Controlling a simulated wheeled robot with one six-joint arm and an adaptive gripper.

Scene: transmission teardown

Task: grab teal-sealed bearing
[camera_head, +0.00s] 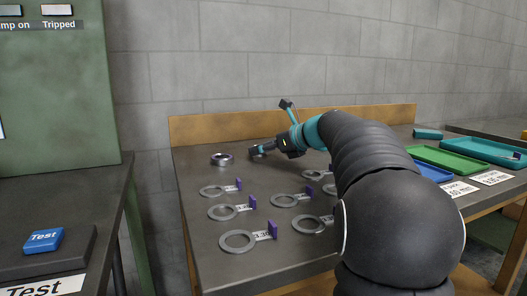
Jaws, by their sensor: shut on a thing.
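My gripper (259,149) is at the back of the workbench, at the far end of my arm. It is shut on a small grey ring-shaped part (256,156), which looks like a bearing. The fingers hide much of it, and I cannot make out a teal seal on it. I cannot tell whether it touches the bench top. A bearing with a purple seal (222,159) lies on the bench just left of my gripper, apart from it.
Several flat grey rings (237,241) with purple tabs lie across the workbench (195,180). A wooden backboard (215,127) runs behind. Green (447,158) and teal (484,150) trays stand at the right, beside a blue one (430,172). A blue Test button (43,240) is at the left.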

